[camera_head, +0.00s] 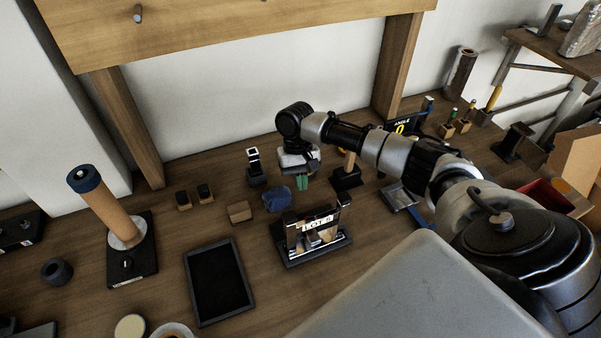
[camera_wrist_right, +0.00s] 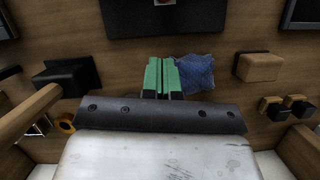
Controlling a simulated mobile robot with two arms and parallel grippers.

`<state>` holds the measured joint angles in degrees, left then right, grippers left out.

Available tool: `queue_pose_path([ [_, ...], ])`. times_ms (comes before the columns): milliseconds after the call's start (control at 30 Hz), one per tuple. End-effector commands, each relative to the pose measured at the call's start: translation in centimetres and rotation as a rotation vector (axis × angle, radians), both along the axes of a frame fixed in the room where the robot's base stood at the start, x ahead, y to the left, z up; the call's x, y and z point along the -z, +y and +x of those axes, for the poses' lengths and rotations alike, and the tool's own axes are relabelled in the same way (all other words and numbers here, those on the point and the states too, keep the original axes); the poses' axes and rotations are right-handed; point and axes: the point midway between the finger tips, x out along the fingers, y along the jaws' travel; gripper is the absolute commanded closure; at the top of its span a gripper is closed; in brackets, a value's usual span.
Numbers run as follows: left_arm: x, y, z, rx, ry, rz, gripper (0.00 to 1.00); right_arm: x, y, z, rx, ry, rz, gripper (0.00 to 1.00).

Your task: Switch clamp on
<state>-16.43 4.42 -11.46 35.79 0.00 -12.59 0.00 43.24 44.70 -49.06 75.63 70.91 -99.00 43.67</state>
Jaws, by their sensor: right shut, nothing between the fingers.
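My right gripper (camera_head: 302,184) is above the workbench with its green fingers pointing down. In the right wrist view its green fingers (camera_wrist_right: 162,78) are together with nothing between them. My left gripper is not in view.
A crumpled blue cloth (camera_head: 277,199) lies beside the gripper, with a wooden block (camera_head: 240,211) farther left. A black holder (camera_head: 346,179) with a wooden handle stands to the right. A dark tablet-like panel (camera_head: 219,281) lies front left. A cylinder stand (camera_head: 106,208) is at far left.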

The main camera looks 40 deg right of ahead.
Motion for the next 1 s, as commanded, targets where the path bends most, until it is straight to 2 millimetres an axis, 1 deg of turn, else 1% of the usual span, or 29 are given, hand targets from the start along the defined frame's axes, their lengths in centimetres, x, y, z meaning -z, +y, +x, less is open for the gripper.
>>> queue_pose_path([
  [33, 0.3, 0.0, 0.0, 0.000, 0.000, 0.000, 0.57, -1.0, -0.2, 0.4, 0.001, -0.006, 0.001, 1.00],
  [100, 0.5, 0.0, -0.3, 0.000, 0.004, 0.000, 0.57, -2.1, -0.3, 0.8, 0.000, -0.006, 0.001, 1.00],
  [200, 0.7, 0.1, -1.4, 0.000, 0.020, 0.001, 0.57, -3.8, -0.5, 1.3, 0.000, -0.005, 0.000, 1.00],
  [300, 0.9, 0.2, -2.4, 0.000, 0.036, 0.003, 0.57, -5.1, -0.7, 1.6, -0.001, -0.004, 0.000, 1.00],
  [400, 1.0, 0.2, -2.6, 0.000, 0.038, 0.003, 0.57, -5.9, -0.8, 1.9, 0.001, -0.004, 0.000, 1.00],
  [500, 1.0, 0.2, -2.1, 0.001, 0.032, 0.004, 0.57, -6.3, -0.8, 1.9, 0.000, -0.002, 0.000, 1.00],
  [700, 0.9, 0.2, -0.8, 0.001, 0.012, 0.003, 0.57, -6.4, -0.8, 2.0, 0.000, -0.002, 0.000, 1.00],
  [1000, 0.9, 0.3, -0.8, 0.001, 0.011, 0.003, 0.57, -6.4, -0.8, 1.9, 0.000, -0.002, 0.000, 1.00],
])
